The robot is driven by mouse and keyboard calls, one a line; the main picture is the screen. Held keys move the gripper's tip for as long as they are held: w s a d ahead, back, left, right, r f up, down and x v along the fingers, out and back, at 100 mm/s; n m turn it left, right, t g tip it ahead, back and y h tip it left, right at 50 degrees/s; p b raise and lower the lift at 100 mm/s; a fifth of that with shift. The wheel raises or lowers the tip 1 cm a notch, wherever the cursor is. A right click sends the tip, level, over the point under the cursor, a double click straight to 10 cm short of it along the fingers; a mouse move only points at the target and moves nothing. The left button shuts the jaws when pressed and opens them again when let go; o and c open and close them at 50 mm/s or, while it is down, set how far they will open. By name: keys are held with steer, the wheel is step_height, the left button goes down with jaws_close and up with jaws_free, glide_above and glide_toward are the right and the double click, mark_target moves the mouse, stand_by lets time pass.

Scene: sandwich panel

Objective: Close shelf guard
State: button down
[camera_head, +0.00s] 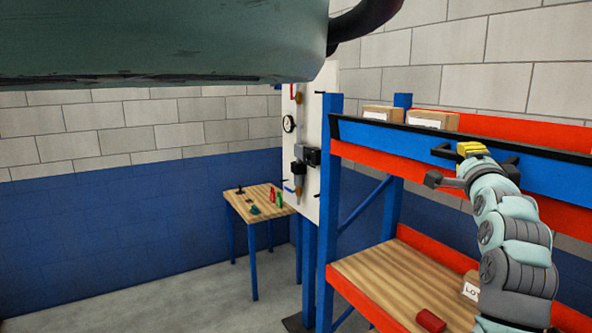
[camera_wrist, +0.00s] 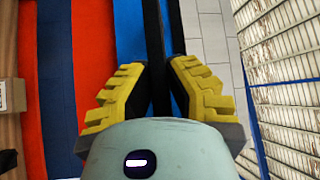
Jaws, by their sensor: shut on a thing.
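The shelf guard (camera_head: 385,140) is a long blue panel with a black edge, along the front of the upper shelf of the blue and red rack. It also shows as a blue strip in the wrist view (camera_wrist: 129,30). A black handle (camera_head: 442,153) sits on the panel's front. My gripper (camera_head: 468,164) is at this handle, with a yellow finger pad showing above it. In the wrist view my gripper (camera_wrist: 157,98) has its yellow stepped pads on both sides of a black bar, shut on it. My gripper's front hides part of the bar.
Cardboard boxes (camera_head: 432,119) stand on the upper shelf behind the guard. The lower wooden shelf (camera_head: 385,272) holds a red cylinder (camera_head: 430,321) and a box (camera_head: 470,287). A white panel with a gauge (camera_head: 289,124) and a small table (camera_head: 238,205) stand left.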

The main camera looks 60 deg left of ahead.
steer(key=shift+w+r+m+g+h, duration=0.5)
steer(key=shift+m+g, duration=0.1)
steer(key=shift+m, duration=0.2)
steer(key=shift+w+d+m+h, duration=0.1)
steer(key=shift+w+m+h, duration=0.1)
steer(key=shift+m+h, duration=0.1)
steer(key=c, duration=0.9)
jaws_free()
steer(key=shift+r, duration=0.1)
steer(key=shift+c, duration=0.2)
steer(key=v, duration=0.7)
steer(key=shift+s, duration=0.2)
steer(key=shift+d, duration=0.15)
